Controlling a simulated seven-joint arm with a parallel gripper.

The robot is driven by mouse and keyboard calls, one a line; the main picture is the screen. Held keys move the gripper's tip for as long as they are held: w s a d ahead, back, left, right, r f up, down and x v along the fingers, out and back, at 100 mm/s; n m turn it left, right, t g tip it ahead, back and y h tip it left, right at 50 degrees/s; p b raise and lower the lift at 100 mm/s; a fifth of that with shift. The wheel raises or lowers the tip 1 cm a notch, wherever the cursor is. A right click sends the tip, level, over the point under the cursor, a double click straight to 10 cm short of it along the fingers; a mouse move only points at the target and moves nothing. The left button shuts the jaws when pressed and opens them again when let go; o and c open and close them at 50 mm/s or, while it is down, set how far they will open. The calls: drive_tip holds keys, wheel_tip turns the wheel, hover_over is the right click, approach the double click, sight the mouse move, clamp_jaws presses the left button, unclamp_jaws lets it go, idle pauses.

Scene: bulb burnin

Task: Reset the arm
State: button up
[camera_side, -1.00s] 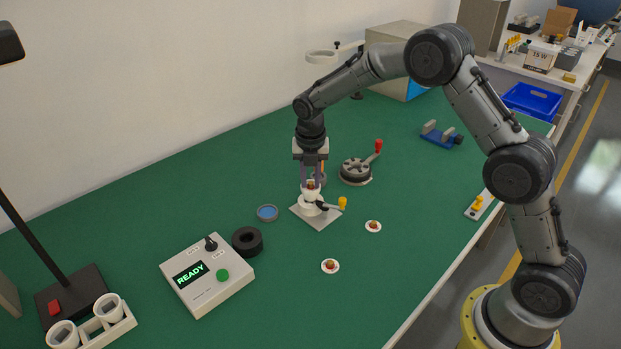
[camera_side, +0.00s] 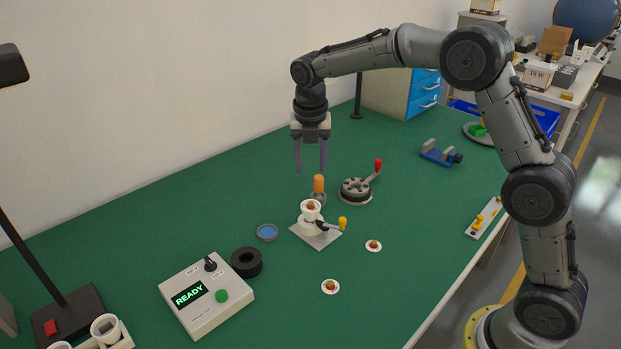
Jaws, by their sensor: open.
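My gripper (camera_side: 311,170) is open and empty, pointing down above the middle of the green table (camera_side: 190,190). Below it stands a white socket (camera_side: 310,223) on a grey plate, with a small reddish-brown item (camera_side: 310,206) in its top. A lever with a yellow knob (camera_side: 342,223) sticks out at the socket's right. The fingertips are well clear of the socket and of the orange-topped post (camera_side: 318,184) behind it.
A round fixture with a red-knobbed crank (camera_side: 357,190) stands to the right. Two small discs (camera_side: 330,286) lie in front. A lamp stands at far left.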

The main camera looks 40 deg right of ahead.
drive_tip(key=shift+s+a+r, duration=0.1)
drive_tip(key=shift+r, duration=0.8)
drive_tip(key=s+d+r+m+t, duration=0.1)
drive_tip(key=s+r+m+t, duration=0.3)
drive_tip(key=s+r, duration=1.15)
drive_tip(key=s+f+m, duration=0.5)
drive_tip(key=s+m, duration=0.4)
drive_tip(key=m, duration=0.2)
drive_tip(key=s+f+m+y, duration=0.1)
drive_tip(key=s+f+m, duration=0.5)
drive_tip(key=s+m, duration=0.4)
drive_tip(key=shift+a+m, duration=0.4)
drive_tip(key=shift+m, duration=0.6)
